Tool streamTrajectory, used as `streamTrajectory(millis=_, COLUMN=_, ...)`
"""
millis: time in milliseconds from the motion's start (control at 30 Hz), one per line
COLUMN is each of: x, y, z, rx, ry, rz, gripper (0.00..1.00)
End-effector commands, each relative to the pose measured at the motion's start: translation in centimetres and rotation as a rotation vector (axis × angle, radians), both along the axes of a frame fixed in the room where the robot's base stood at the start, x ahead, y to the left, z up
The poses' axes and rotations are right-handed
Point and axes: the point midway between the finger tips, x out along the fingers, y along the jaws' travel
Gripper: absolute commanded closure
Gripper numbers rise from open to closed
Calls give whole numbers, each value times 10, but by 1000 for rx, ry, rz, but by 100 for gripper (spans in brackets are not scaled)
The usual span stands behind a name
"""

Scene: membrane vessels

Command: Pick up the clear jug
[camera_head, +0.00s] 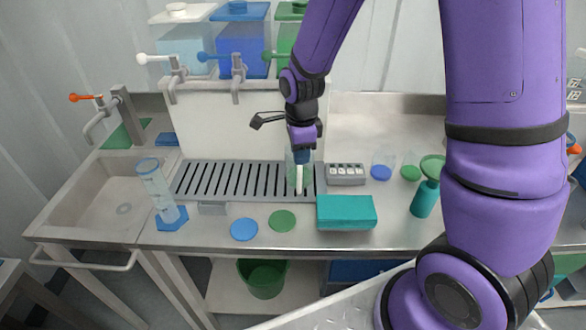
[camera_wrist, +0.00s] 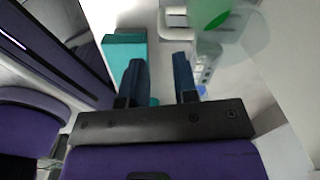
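The clear jug (camera_head: 291,172) appears as a see-through, faintly green vessel with a pale upright handle (camera_head: 299,180), at the right end of the slotted drain grate. My gripper (camera_head: 302,156) points down at it and overlaps its upper part in the head view, so I cannot tell whether they touch. In the wrist view my gripper (camera_wrist: 160,75) has its two dark blue fingers apart, with no object clearly held between them. A pale bracket-like handle (camera_wrist: 174,20) and a see-through rounded shape (camera_wrist: 245,40), probably the jug, lie beyond the fingers.
A teal box (camera_head: 346,212) lies in front of the grate, with blue (camera_head: 244,229) and green (camera_head: 282,220) discs to its left. A grey switch box (camera_head: 346,174) is close on the right. A tall clear cylinder (camera_head: 156,188) stands by the sink. Taps (camera_head: 237,70) overhang behind.

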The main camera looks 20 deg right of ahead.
Motion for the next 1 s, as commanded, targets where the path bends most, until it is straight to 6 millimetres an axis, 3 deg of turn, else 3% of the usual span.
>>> streamTrajectory(millis=200, x=0, y=0, z=-31, rx=0, ry=3, rz=0, gripper=73)
streamTrajectory(millis=467, x=1, y=0, z=-46, rx=0, ry=2, rz=2, gripper=73)
streamTrajectory(millis=800, x=4, y=1, z=-86, rx=0, ry=2, rz=2, gripper=73)
streamTrajectory(millis=1000, x=5, y=1, z=-94, rx=1, ry=0, rz=3, gripper=73)
